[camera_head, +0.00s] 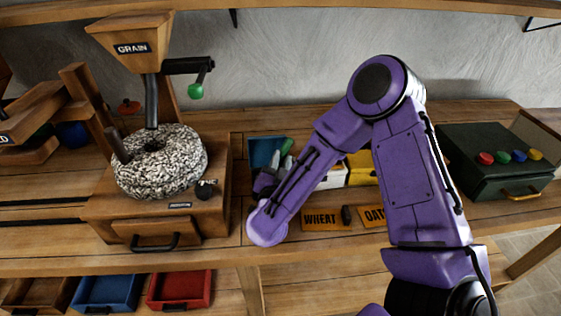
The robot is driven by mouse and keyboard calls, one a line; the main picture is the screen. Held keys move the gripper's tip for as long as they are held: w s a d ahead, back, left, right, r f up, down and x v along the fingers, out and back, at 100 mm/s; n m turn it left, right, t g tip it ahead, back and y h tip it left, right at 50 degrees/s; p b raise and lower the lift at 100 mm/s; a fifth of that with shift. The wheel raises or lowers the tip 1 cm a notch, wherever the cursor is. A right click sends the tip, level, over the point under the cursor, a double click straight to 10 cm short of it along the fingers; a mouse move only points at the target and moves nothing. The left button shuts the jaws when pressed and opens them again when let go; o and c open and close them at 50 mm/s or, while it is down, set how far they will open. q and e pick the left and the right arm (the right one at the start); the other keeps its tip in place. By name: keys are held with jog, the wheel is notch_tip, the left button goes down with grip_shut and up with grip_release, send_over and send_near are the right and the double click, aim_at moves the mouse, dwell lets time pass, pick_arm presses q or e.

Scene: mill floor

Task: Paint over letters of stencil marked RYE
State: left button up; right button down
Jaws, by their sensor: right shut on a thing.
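My right arm comes in from the lower right, and its forearm crosses the bench. My right gripper (275,166) is at the blue tray (258,146) and is largely hidden by my own wrist. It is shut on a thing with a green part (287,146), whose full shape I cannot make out. Orange stencil plates marked WHEAT (320,219) and OAT (374,216), the latter partly cut off by my arm, lie at the bench front. No plate marked RYE is readable. My left gripper is not in view.
A stone mill (160,168) with a GRAIN hopper (131,43) stands left. A small dark block (347,214) is between the plates. White and yellow items (360,168) are partly behind my arm. A dark green box (489,172) with coloured knobs is right. Coloured bins (180,287) are below.

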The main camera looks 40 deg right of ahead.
dwell(0.4)
notch_tip(320, 180, up, 7)
jog(key=p, duration=0.6)
jog(key=shift+p, duration=0.3)
jog(key=shift+a, duration=0.1)
dwell(0.4)
